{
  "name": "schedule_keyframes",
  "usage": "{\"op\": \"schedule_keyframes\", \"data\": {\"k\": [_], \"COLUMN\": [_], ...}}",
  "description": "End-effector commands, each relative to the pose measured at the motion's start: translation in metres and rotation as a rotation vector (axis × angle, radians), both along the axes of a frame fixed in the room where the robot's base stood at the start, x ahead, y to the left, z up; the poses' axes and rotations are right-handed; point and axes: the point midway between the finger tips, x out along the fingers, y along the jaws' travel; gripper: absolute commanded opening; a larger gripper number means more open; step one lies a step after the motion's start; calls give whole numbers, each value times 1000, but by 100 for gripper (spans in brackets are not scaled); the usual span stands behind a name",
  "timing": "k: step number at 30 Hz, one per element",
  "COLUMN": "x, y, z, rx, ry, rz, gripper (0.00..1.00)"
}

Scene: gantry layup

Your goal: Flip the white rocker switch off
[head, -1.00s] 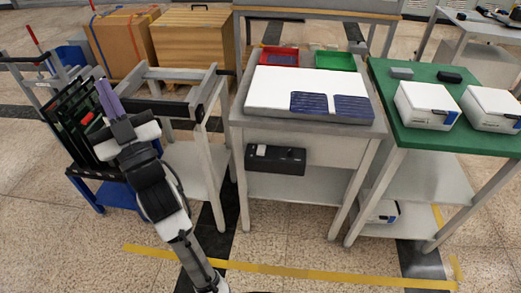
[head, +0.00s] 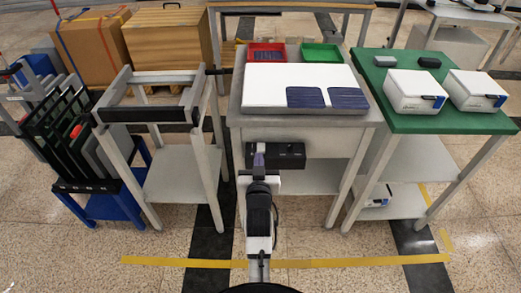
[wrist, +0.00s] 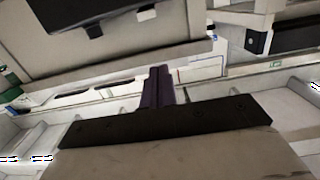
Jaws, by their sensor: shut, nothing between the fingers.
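A black box (head: 291,155) is mounted on the front of the grey bench, below its top. My gripper (head: 259,149) is in front of the left part of this box in the head view and hides some of it. The purple fingers are shut and empty, pointing up toward the box. In the wrist view my gripper (wrist: 158,72) also shows as closed dark purple fingers. I cannot make out the white rocker switch clearly in the head view. I cannot tell whether the fingers touch the box.
The grey bench carries a white panel (head: 300,82) with dark blue cells, a red tray (head: 266,47) and a green tray (head: 322,47). A grey frame stand (head: 150,77) is at left, a green-topped table (head: 400,117) at right. Yellow tape (head: 340,262) crosses the floor.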

Motion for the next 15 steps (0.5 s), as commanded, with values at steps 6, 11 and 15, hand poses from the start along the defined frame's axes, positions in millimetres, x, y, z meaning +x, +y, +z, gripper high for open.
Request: {"op": "schedule_keyframes", "data": {"k": [6,11,15], "x": [-1,0,7], "y": [-3,-3,-3], "z": [-4,-3,-2], "rx": [0,0,0], "ry": [9,8,6], "rz": [-6,-5,-5], "gripper": [0,0,0]}}
